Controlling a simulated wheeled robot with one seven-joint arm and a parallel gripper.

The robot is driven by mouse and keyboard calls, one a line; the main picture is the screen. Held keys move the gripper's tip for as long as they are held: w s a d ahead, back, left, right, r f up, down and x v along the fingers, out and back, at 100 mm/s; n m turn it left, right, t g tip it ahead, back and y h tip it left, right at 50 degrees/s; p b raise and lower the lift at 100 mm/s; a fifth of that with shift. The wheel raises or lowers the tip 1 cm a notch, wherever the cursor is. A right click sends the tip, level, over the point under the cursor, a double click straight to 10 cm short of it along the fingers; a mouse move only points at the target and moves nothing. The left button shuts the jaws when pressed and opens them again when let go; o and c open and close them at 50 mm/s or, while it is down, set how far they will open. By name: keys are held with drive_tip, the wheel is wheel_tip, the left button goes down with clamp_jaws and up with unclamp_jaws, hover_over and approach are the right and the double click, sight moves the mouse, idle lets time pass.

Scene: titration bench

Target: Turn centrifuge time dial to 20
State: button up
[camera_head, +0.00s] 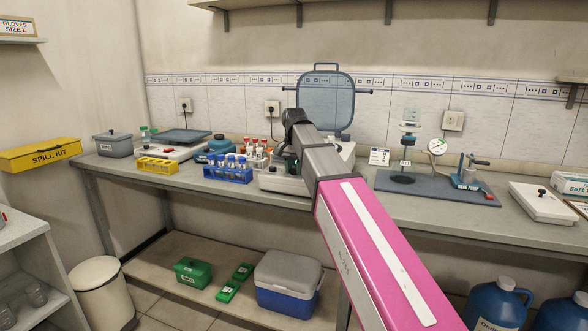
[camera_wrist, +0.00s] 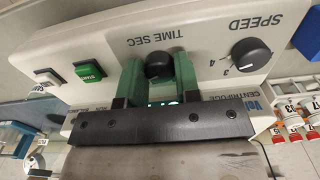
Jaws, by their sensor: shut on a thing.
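The centrifuge (camera_head: 282,181) stands on the bench with its clear blue lid (camera_head: 325,103) raised, partly behind my arm. In the wrist view its white front panel (camera_wrist: 110,52) appears upside down. The black time dial (camera_wrist: 159,62), labelled TIME SEC, sits between the two green fingers of my gripper (camera_wrist: 158,72), which is shut on it. The dial's scale and pointer are hidden, so its setting cannot be read. A lit green display (camera_wrist: 160,101) shows only in part behind the gripper. In the head view my arm mostly hides the gripper.
Beside the time dial are the speed dial (camera_wrist: 252,54), a green START button (camera_wrist: 89,71) and a white button (camera_wrist: 47,76). A grey mat (camera_head: 430,190) lies to the right.

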sight(294, 169)
idle(0.3)
drive_tip(key=o, duration=0.9)
wheel_tip(294, 169, up, 11)
drive_tip(key=shift+f, duration=0.1)
drive_tip(key=shift+a, duration=0.1)
